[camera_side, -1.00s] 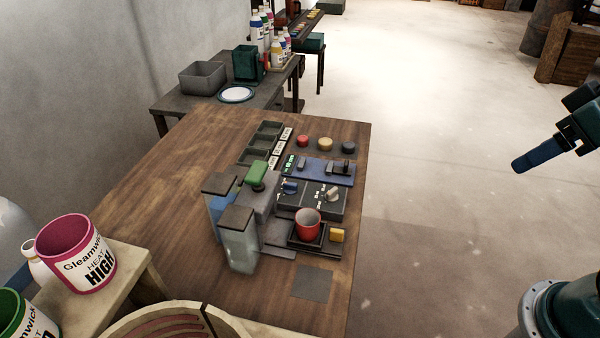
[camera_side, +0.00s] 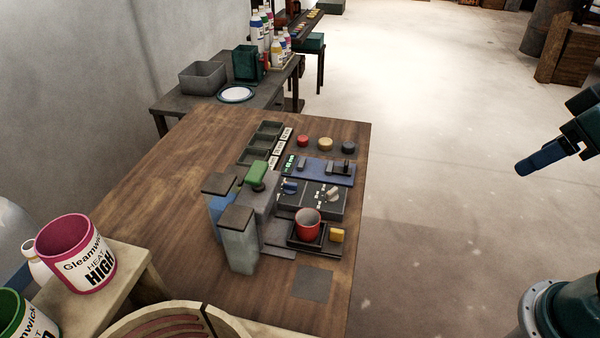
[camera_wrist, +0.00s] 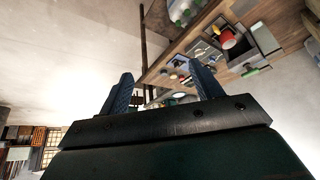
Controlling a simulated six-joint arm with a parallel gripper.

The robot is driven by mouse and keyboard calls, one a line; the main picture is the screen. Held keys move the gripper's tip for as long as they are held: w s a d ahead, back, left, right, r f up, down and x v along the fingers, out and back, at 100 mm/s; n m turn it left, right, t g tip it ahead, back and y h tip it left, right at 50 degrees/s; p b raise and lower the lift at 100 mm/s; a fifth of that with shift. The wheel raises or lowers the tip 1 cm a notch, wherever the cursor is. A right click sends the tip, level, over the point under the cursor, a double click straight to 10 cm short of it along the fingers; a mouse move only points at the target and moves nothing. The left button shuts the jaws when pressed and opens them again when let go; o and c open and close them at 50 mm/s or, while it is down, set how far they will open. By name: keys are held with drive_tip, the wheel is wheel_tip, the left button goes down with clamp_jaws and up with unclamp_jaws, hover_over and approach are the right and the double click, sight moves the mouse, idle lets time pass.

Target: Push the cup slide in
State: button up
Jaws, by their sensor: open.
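The cup slide (camera_side: 291,236) is a dark tray near the front right of the wooden table, with a red cup (camera_side: 308,226) standing upright in it. A yellow block (camera_side: 337,235) sits at the tray's right end. In the wrist view the red cup (camera_wrist: 228,38) shows beyond the fingers at the upper right. My gripper (camera_side: 523,168) is in the air to the right of the table, well apart from the slide. In the wrist view my gripper (camera_wrist: 163,88) has its two fingers spread with nothing between them.
Two capped containers (camera_side: 239,240) stand left of the slide. Behind it are a panel with knobs (camera_side: 310,200) and a blue panel (camera_side: 318,171). Red, yellow and black buttons (camera_side: 325,144) lie further back. The floor between table and gripper is clear.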

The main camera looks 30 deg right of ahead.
drive_tip(key=shift+w, duration=0.1)
drive_tip(key=c, duration=0.7)
drive_tip(key=shift+w+a+f+n, duration=0.1)
drive_tip(key=shift+w+f+n, duration=0.1)
drive_tip(key=shift+n, duration=0.2)
drive_tip(key=c, duration=0.4)
drive_tip(key=shift+w+a+n, duration=0.1)
drive_tip(key=shift+w+n, duration=0.2)
drive_tip(key=shift+n, duration=0.1)
clamp_jaws()
drive_tip(key=w+a+f+n+g+y, duration=0.2)
drive_tip(key=w+f+n, duration=0.5)
drive_tip(key=n, duration=0.5)
drive_tip(key=w+a+f+n+g+y, duration=0.2)
drive_tip(key=w+a+f+n+y, duration=0.2)
drive_tip(key=w+f+n, duration=0.3)
wheel_tip(320, 180, down, 3)
drive_tip(key=n+y, duration=0.1)
drive_tip(key=n, duration=0.4)
drive_tip(key=shift+r+g, duration=0.2)
drive_tip(key=shift+g, duration=0.2)
